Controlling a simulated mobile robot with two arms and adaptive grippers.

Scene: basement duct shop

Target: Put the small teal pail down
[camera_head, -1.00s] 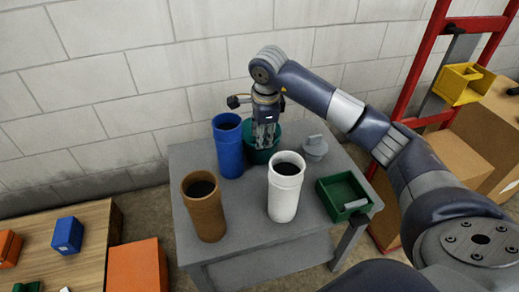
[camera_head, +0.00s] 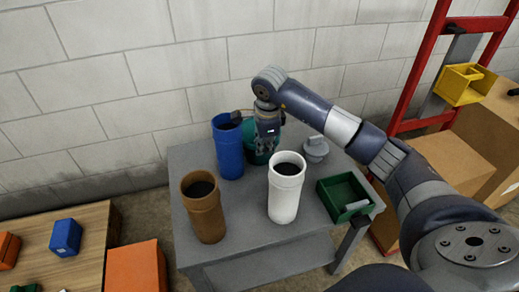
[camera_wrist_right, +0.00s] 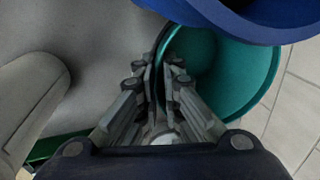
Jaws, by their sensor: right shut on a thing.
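The small teal pail (camera_head: 262,156) stands at the back of the grey table, behind the white pipe and right of the blue one. My right gripper (camera_head: 267,138) is at the pail from above and hides part of it. In the right wrist view the right gripper (camera_wrist_right: 165,60) is shut on the near wall of the teal pail (camera_wrist_right: 240,75), one finger inside and one outside. The pail looks upright and at table height; its base is hidden, so I cannot tell whether it touches the table. My left gripper is out of view.
The grey table (camera_head: 258,226) also bears a blue pipe (camera_head: 228,152), a brown pipe (camera_head: 205,212), a white pipe (camera_head: 284,195), a grey lidded piece (camera_head: 315,149) and a green bin (camera_head: 342,196). The blue pipe is close beside the pail. The table's front middle is bare.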

